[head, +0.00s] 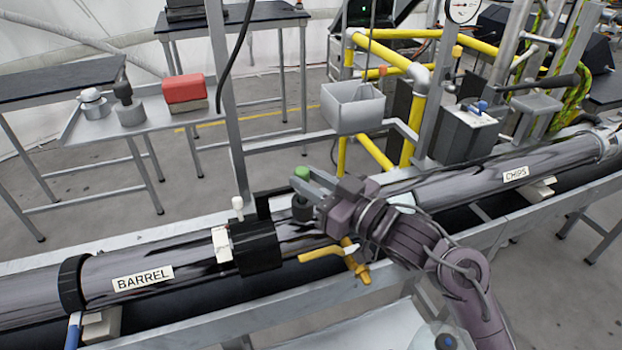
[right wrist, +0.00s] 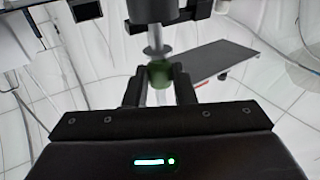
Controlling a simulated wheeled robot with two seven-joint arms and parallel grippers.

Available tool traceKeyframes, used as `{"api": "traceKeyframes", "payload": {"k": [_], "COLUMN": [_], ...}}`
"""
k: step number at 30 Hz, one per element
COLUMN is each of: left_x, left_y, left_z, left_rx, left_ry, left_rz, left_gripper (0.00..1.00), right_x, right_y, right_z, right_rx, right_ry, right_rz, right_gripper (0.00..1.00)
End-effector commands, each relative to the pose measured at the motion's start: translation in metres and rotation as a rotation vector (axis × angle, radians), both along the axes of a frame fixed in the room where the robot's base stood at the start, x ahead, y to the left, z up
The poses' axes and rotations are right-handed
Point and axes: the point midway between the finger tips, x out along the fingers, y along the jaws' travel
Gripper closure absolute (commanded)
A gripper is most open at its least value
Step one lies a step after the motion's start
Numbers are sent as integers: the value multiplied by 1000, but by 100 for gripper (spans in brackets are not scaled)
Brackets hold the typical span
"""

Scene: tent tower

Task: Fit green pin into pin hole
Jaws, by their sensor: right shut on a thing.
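The green pin (head: 302,172) shows as a green head at the tips of my right gripper (head: 313,180). In the right wrist view the green pin (right wrist: 160,74) sits between the two fingers of my right gripper (right wrist: 160,82), which are shut on it. A metal stem lies between the green head and a dark cylinder (right wrist: 152,10). In the head view a dark round fitting (head: 302,209) on the barrel line is just below the pin. I cannot tell whether the stem is inside it, and no hole opening is visible. My left gripper is not in view.
A black clamp block (head: 256,247) with a white-topped pin (head: 238,205) stands left of my right gripper. A yellow handle (head: 350,257) is below it. The pipe labelled BARREL (head: 142,279) runs left. A grey bin (head: 352,107) stands behind.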

Motion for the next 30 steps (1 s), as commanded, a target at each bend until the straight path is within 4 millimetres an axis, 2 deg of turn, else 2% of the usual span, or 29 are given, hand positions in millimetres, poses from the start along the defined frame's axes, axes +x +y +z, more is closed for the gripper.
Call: {"api": "traceKeyframes", "payload": {"k": [26,27,30], "left_x": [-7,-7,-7], "left_y": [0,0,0], "left_z": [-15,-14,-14], "left_rx": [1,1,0], "left_ry": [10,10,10], "left_rz": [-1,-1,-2], "left_gripper": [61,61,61], "right_x": [0,0,0], "right_y": [0,0,0], "right_z": [-22,-22,-22], "right_rx": [1,1,1], "right_ry": [-1,-1,1], "right_rz": [0,0,0], "right_gripper": [100,74,61]}}
